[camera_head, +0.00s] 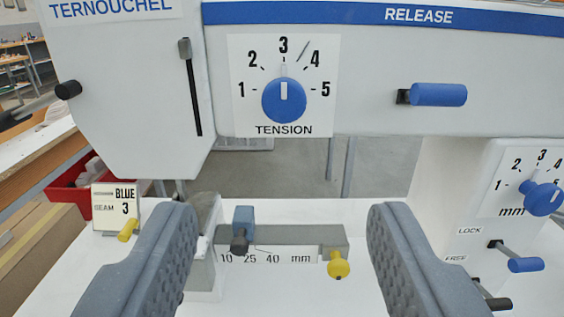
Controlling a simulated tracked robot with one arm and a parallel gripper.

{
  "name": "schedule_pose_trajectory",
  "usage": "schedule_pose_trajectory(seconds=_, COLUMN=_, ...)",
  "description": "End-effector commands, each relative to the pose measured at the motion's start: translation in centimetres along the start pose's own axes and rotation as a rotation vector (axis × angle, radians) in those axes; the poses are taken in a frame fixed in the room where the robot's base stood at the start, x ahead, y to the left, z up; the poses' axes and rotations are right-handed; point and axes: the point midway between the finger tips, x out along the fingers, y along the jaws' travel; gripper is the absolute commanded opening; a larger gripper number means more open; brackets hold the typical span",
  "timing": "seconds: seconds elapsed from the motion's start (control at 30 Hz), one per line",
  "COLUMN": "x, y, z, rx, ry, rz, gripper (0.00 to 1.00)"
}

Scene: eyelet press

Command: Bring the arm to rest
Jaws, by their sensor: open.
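My gripper (277,260) is open, with its two grey padded fingers at the lower left and lower right of the view. Nothing is between them but the view of the press beyond. The white eyelet press (330,70) fills the upper picture. Its blue tension knob (284,100) points at about 3. The blue release handle (438,95) sticks out at the upper right. The rest of my arm is not in view.
Between the fingers, a grey rail with a blue-grey slider (243,222) and yellow knob (339,265) lies on the white base. At right are a blue mm knob (543,198) and blue lock lever (525,265). A seam card (116,206) and red bin (75,190) stand at left.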

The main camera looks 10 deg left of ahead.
Motion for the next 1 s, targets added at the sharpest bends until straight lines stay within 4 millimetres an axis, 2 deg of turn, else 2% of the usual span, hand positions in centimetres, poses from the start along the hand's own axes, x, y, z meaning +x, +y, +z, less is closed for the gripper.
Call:
schedule_pose_trajectory(seconds=0.17, x=1.9, y=2.3, z=-4.1, rx=0.068, ry=0.002, rz=-0.020, gripper=0.52)
schedule_pose_trajectory(seconds=0.33, x=3.8, y=6.9, z=-11.7, rx=0.150, ry=0.001, rz=-0.068, gripper=0.52)
schedule_pose_trajectory(seconds=0.53, x=3.0, y=13.4, z=-20.6, rx=0.178, ry=-0.013, rz=-0.108, gripper=0.52)
schedule_pose_trajectory(seconds=0.6, x=1.9, y=15.8, z=-23.6, rx=0.173, ry=-0.020, rz=-0.110, gripper=0.52)
schedule_pose_trajectory(seconds=0.67, x=0.8, y=18.0, z=-25.7, rx=0.163, ry=-0.034, rz=-0.106, gripper=0.52)
schedule_pose_trajectory(seconds=0.77, x=-1.9, y=21.6, z=-29.4, rx=0.137, ry=-0.052, rz=-0.084, gripper=0.52)
schedule_pose_trajectory(seconds=0.87, x=-5.2, y=25.3, z=-32.4, rx=0.108, ry=-0.081, rz=-0.044, gripper=0.52)
schedule_pose_trajectory(seconds=1.0, x=-10.9, y=30.0, z=-35.8, rx=0.065, ry=-0.132, rz=0.045, gripper=0.52)
